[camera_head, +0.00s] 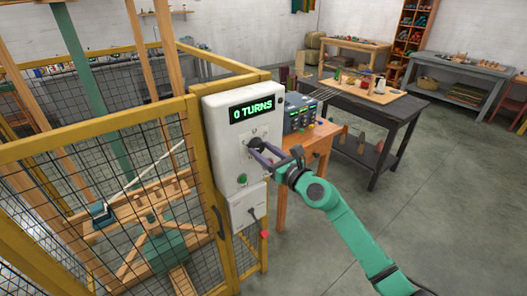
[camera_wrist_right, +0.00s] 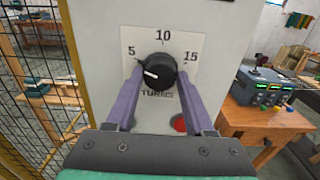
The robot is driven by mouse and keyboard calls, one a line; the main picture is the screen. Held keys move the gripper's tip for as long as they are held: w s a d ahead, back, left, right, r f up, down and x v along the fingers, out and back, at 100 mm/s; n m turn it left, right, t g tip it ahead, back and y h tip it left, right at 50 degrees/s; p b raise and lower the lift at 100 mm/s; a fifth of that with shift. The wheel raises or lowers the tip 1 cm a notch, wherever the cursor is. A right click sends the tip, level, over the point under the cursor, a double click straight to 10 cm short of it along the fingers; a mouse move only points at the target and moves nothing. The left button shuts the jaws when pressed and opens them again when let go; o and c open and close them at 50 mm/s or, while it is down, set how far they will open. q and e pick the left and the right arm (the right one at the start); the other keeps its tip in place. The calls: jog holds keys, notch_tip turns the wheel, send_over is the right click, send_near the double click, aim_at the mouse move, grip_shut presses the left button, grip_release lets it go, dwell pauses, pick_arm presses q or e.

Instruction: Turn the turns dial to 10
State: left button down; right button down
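The turns dial (camera_wrist_right: 160,70) is a round black knob on a white plate marked 5, 10 and 15. The dial also shows in the head view (camera_head: 255,143), on the white control box (camera_head: 219,142). The display (camera_head: 251,110) above it reads "0 TURNS" in green. My right gripper (camera_wrist_right: 160,72) is open, with its purple fingers on either side of the dial. Small gaps seem to show beside the knob; contact is not clear. My left gripper is not in view.
A red button (camera_wrist_right: 180,124) sits below the dial, partly hidden by a finger. A green button (camera_head: 242,180) is on the same box. A yellow-framed mesh fence (camera_head: 193,150) stands left. A wooden table (camera_head: 318,150) with a grey device (camera_head: 299,114) stands right.

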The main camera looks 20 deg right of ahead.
jog(key=shift+m, duration=0.3)
jog(key=shift+r+m+p, duration=0.1)
jog(key=shift+m+p, duration=0.8)
jog(key=shift+m, duration=0.3)
jog(key=m+p, duration=0.1)
jog(key=m, duration=0.2)
jog(key=shift+m+p, duration=0.3)
jog(key=shift+p, duration=0.05)
jog(key=m+p, duration=0.1)
jog(key=m, duration=0.2)
jog(key=shift+m, duration=0.3)
jog(key=shift+m+p, duration=0.7)
jog(key=shift+m, duration=1.1)
jog(key=shift+c, duration=1.4)
grip_release()
